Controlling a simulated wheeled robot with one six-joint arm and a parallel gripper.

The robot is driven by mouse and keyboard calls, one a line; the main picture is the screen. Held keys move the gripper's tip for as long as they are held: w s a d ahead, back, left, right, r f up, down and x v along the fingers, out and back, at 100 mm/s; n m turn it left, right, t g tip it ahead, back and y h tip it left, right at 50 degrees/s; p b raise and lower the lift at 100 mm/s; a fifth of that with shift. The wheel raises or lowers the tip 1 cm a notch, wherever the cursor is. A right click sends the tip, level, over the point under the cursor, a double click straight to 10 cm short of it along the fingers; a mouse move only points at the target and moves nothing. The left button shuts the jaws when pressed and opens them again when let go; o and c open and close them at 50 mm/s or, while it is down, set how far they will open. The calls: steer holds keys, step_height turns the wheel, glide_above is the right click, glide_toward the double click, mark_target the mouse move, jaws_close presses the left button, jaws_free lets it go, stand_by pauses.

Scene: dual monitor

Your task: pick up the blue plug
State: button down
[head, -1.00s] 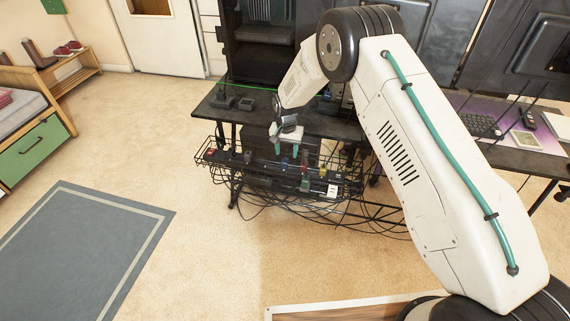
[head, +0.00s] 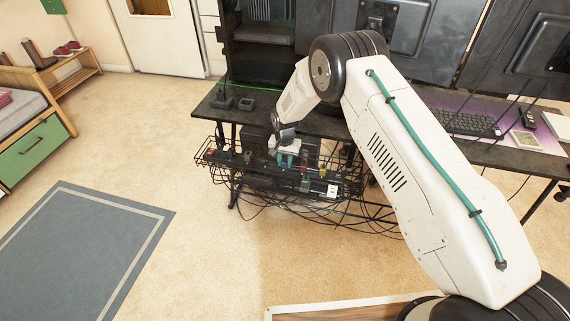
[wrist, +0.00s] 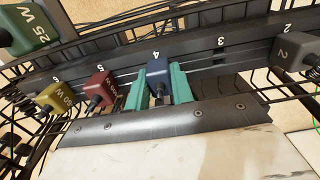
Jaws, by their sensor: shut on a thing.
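The blue plug (wrist: 160,68) is in the wrist view, at the slot marked 4 of a dark power strip (wrist: 215,42). My gripper (wrist: 160,86) has its green fingers on both sides of the plug and is shut on it. The plug appears to be still at the strip. In the head view my gripper (head: 286,160) is at the black wire basket under the desk, and the blue plug is too small there to make out clearly.
A red plug (wrist: 98,86) and a yellow plug (wrist: 56,97) sit left of the blue one in the wrist view. A grey plug (wrist: 294,52) is at the right. The black desk (head: 290,120) is above the wire basket (head: 222,162), with cables hanging below.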

mark_target(285, 160)
step_height(285, 160, up, 15)
steer(key=shift+f, duration=0.2)
stand_by(1.2)
